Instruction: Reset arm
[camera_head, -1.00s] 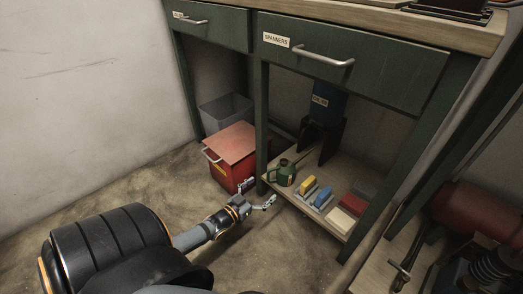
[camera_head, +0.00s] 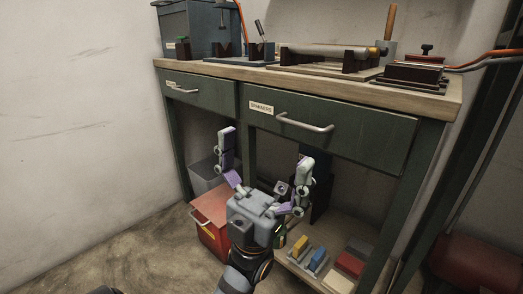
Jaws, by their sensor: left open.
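My left gripper (camera_head: 265,168) is raised in front of the green workbench, its two purple-padded fingers spread wide and pointing up. It is open, with nothing between the fingers. It overlaps the space below the drawer labelled SPANNERS (camera_head: 330,138) in the picture and hides part of the lower shelf. My right gripper does not show.
The wooden benchtop (camera_head: 222,70) carries a grey-blue box (camera_head: 195,28), a metal cylinder on cradles (camera_head: 325,53) and dark fixtures. Below are a red box (camera_head: 208,207), a grey bin (camera_head: 203,175) and coloured blocks (camera_head: 318,262). Floor at left is clear.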

